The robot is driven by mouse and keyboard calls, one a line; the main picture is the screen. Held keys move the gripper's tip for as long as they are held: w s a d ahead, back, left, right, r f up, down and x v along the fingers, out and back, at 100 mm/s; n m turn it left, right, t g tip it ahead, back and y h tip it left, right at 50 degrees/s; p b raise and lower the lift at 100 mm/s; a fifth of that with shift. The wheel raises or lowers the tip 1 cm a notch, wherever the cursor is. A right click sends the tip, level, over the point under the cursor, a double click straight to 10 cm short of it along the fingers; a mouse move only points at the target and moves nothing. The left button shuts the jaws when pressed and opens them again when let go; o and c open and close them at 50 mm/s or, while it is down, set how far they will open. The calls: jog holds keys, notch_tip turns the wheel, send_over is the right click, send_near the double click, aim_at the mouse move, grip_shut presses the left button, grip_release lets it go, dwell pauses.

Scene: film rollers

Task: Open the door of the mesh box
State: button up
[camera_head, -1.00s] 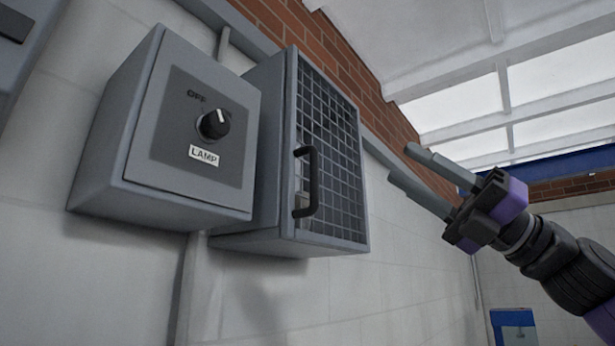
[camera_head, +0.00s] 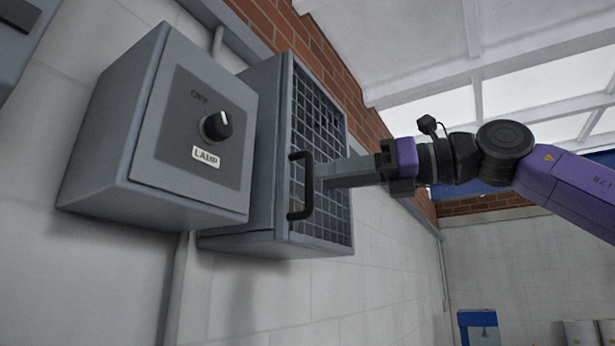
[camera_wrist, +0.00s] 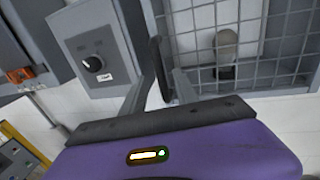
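The mesh box (camera_head: 262,165) is a grey wall cabinet. Its mesh door (camera_head: 318,112) is closed, and a black bar handle (camera_head: 306,188) stands on the door's left side. My gripper (camera_head: 322,179) reaches in from the right, its fingertips beside the handle. In the wrist view the fingers of my gripper (camera_wrist: 161,76) are spread apart. The handle (camera_wrist: 157,62) shows between the two fingertips; I cannot tell whether either finger touches it. A rounded pale object (camera_wrist: 227,45) is behind the mesh.
A grey switch box (camera_head: 105,165) with a black knob (camera_head: 216,126) and a LAMP label sits left of the mesh box, close to it. A pipe (camera_head: 184,275) runs down the wall. The space right of and below the mesh box is open.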

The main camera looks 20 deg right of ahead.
aim_at(309, 204)
jog(key=shift+p+x, duration=0.35)
jog(key=shift+x, duration=2)
grip_shut()
